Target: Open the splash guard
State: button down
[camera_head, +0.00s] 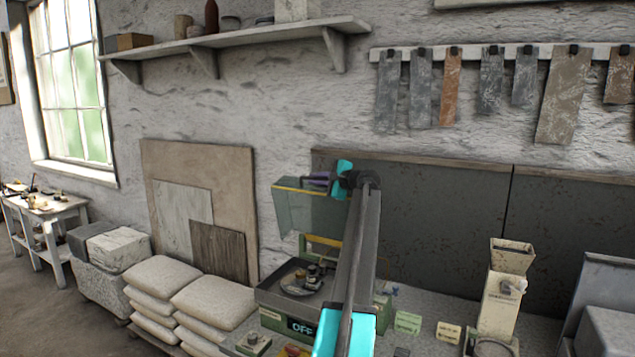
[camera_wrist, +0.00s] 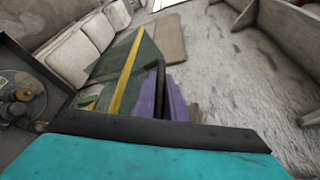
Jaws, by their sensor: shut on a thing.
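The splash guard (camera_head: 303,212) is a see-through greenish panel with a yellow strip along its top edge. It stands raised above the round plate (camera_head: 302,283) of a green and grey machine (camera_head: 268,318) whose display reads OFF. The guard also shows in the wrist view (camera_wrist: 138,75), with its yellow strip running lengthwise. My arm hides part of the machine's right side.
A white hopper device (camera_head: 500,305) and small labelled cards (camera_head: 408,322) stand on the counter to the right. Stacked sacks (camera_head: 210,300) lie left of the machine. A wall shelf (camera_head: 240,36) runs above; the air around the guard looks clear.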

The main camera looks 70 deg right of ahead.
jog(key=shift+f, duration=0.1)
jog(key=c, duration=2.1)
grip_release()
jog(key=shift+s, duration=0.1)
